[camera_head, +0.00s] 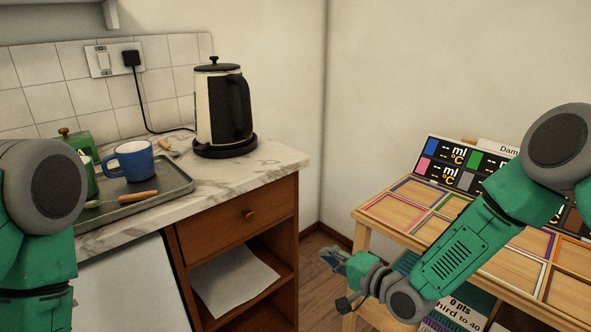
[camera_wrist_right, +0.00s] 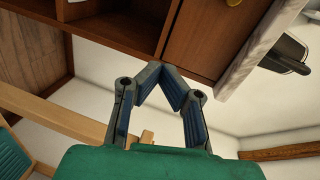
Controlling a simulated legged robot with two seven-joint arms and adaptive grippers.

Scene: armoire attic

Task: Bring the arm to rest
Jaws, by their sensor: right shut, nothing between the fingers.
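My right arm (camera_head: 465,245) reaches from the upper right down to the lower left, in front of the wooden table with coloured squares. My right gripper (camera_head: 335,262) hangs in the gap between that table and the counter's cabinet. In the right wrist view the fingertips of the gripper (camera_wrist_right: 162,72) meet, with nothing between them. The wooden cabinet shows beyond them. My left arm (camera_head: 40,220) shows only in part at the left edge of the head view; its gripper is out of view.
A marble counter (camera_head: 270,160) holds a kettle (camera_head: 222,108) and a grey tray (camera_head: 180,185) with a blue mug (camera_head: 131,160). The cabinet (camera_head: 265,222) has an open shelf with paper (camera_head: 235,282). The table (camera_head: 375,212) has coloured frames and display panels behind them.

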